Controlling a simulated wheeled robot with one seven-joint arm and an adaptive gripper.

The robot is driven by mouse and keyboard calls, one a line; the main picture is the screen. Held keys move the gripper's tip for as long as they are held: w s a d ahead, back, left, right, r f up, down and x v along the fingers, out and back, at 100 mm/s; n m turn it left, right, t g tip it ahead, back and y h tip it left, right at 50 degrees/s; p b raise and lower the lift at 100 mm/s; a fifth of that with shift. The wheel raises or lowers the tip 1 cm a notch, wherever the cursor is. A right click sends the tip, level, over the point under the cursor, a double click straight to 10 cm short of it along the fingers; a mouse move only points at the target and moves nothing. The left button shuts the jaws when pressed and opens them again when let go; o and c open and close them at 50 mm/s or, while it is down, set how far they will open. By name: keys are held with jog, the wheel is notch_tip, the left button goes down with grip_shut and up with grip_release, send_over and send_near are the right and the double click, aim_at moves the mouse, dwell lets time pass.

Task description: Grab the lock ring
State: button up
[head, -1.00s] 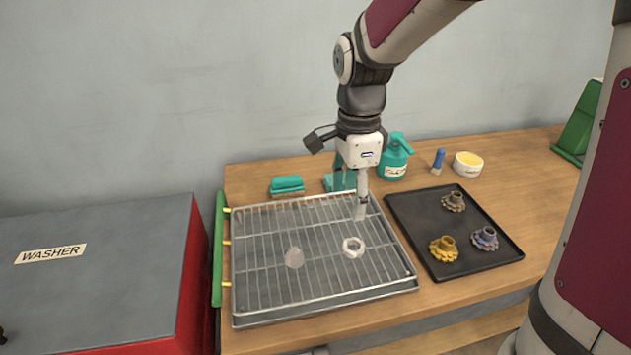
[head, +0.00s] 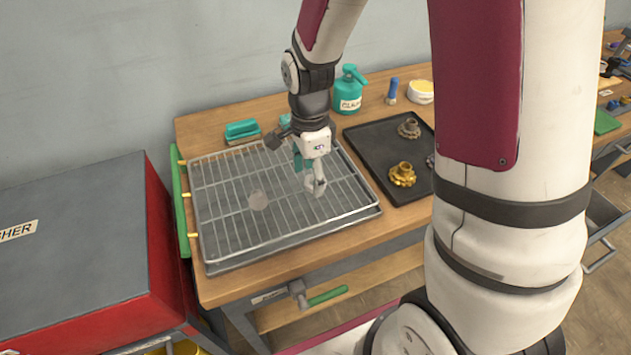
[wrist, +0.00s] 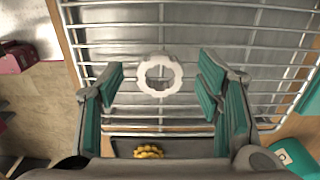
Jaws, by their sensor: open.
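The lock ring (wrist: 144,76) is a pale, notched ring lying flat on the wire rack (wrist: 110,130). In the wrist view it sits between my spread teal finger pads, with a clear gap on both sides. My gripper (head: 314,182) is open and points down over the right part of the rack in the head view. There its fingers mostly cover the ring, so I cannot tell the exact height between them.
A black tray (head: 370,135) with toothed parts, including a gold one (head: 402,174), is to the right. A teal spray bottle (head: 348,92) stands behind. The red-sided washer (head: 80,240) is at left.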

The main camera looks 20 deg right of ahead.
jog(key=shift+f, duration=0.6)
jog(key=c, duration=1.3)
jog(key=shift+r, duration=0.8)
jog(key=shift+s+r, duration=0.25)
jog(key=shift+r, duration=0.85)
jog(key=s+p, duration=0.2)
jog(key=s, duration=0.3)
jog(key=s+d+r+p, duration=0.1)
jog(key=s+p, duration=0.2)
jog(key=s, duration=0.2)
jog(key=s+d+p, duration=0.1)
jog(key=s+p, duration=0.1)
jog(key=s, duration=0.3)
jog(key=shift+s+d+r+p, duration=0.1)
jog(key=shift+d+r+p, duration=0.05)
jog(key=shift+d+p, duration=0.15)
